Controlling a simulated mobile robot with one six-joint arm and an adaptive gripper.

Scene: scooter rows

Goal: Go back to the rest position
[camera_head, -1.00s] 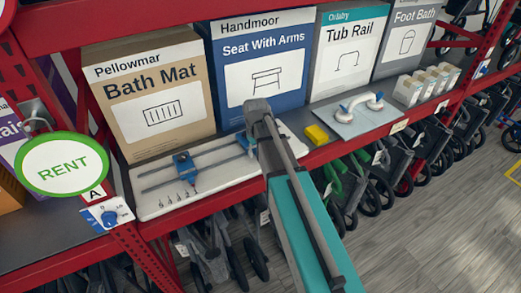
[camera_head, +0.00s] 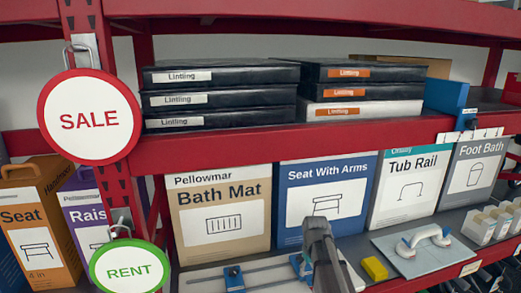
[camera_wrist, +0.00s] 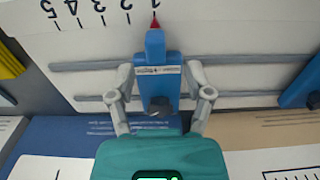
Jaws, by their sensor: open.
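My gripper (camera_wrist: 160,88) is open in the wrist view. Its two grey fingers stand on either side of a blue slider (camera_wrist: 155,75) with a dark knob and a red pointer. Whether the fingers touch it I cannot tell. The pointer is at the 1 of a scale on a white board (camera_wrist: 235,35) with two grey rails. In the head view my arm covers the gripper at the bottom, and a blue slider (camera_head: 297,265) shows just left of the arm. A second blue slider (camera_head: 234,277) sits farther left.
Behind the board stand a Bath Mat box (camera_head: 222,220) and a Seat With Arms box (camera_head: 326,200). A yellow block (camera_head: 374,268) and a panel with a white handle (camera_head: 425,237) lie to the right. A red shelf beam (camera_head: 300,148) runs above; SALE (camera_head: 89,117) and RENT (camera_head: 128,270) signs hang left.

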